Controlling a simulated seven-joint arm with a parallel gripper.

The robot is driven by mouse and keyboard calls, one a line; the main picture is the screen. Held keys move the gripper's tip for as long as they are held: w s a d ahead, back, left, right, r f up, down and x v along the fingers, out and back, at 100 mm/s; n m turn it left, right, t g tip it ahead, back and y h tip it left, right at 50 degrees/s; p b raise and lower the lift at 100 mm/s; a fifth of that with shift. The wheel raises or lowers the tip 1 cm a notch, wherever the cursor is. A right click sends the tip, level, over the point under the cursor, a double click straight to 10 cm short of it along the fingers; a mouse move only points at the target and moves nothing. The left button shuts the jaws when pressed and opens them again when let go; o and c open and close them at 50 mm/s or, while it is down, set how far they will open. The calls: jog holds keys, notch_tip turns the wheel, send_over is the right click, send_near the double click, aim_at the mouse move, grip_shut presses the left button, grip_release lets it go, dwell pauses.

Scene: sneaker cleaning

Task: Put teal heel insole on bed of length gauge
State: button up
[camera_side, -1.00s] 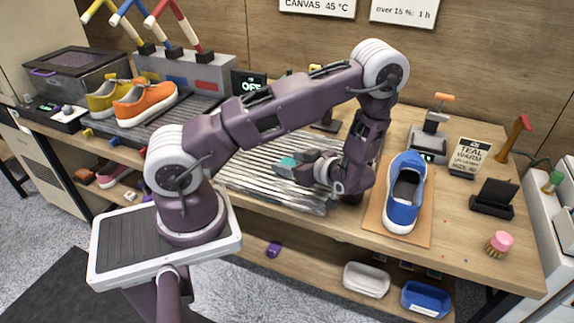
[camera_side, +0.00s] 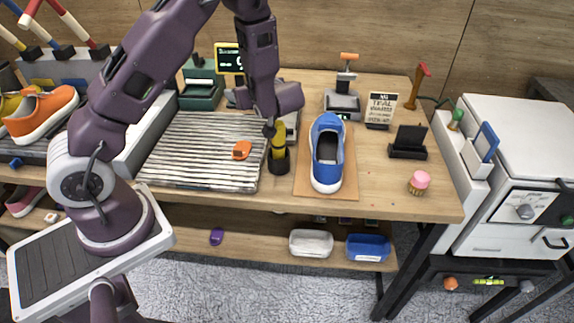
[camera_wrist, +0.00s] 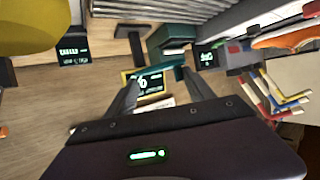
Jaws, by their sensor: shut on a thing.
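My gripper (camera_wrist: 160,76) is shut on the teal heel insole (camera_wrist: 179,66), which shows only as a narrow teal edge at the fingertips in the wrist view. In the side view my wrist hangs above the back of the bench, and the insole is hidden there. A yellow-framed display (camera_side: 228,58) stands at the back; in the wrist view it lies beyond my fingertips. I take it for part of the length gauge, but I cannot tell for certain. Its bed is mostly hidden. I cannot tell whether the insole touches anything.
A green device (camera_side: 202,85) stands left of the display. A ribbed mat (camera_side: 195,160) with an orange item (camera_side: 241,150), a yellow item in a dark holder (camera_side: 279,160) and a blue sneaker (camera_side: 327,155) on a board (camera_side: 346,180) lie in front.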

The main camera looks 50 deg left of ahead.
aim_at(213, 154)
jog(key=w+d+r+m+t+h, duration=0.5)
jog(key=w+d+r+m+t, duration=0.2)
jog(key=w+d+m+t, duration=0.25)
jog(key=d+r+m+t+h, duration=0.2)
jog(key=d+r+m+h, duration=0.2)
jog(key=d+m+h, duration=0.35)
jog(key=s+d+f+m+h, duration=0.25)
jog(key=s+h, duration=0.25)
jog(key=s, duration=0.3)
jog(key=w+a+f+n+g+y, duration=0.2)
jog(key=w+a+n+y, duration=0.2)
jog(key=a+n+y, duration=0.3)
jog(key=w+a+f+n+g+y, duration=0.1)
jog(key=w+a+n+g+y, duration=0.15)
jog(key=a+n+y, duration=0.5)
jog(key=s+a+f+n+g+y, duration=0.1)
jog(key=s+a+g, duration=0.1)
jog(key=s+a+f+n+g+y, duration=0.1)
jog(key=s+a+f+n+g, duration=0.1)
jog(key=s, duration=0.1)
jog(key=s+a+f+n+g+y, duration=0.1)
jog(key=s+a+f+g, duration=0.1)
jog(key=a, duration=0.1)
jog(key=shift+s, duration=0.4)
jog(key=s+d+f+n+g, duration=0.2)
jog(key=s+n+g, duration=0.4)
jog(key=s, duration=0.6)
jog(key=shift+f+n+g+h, duration=0.3)
jog(key=shift+f+g, duration=0.2)
jog(key=shift+g, duration=0.4)
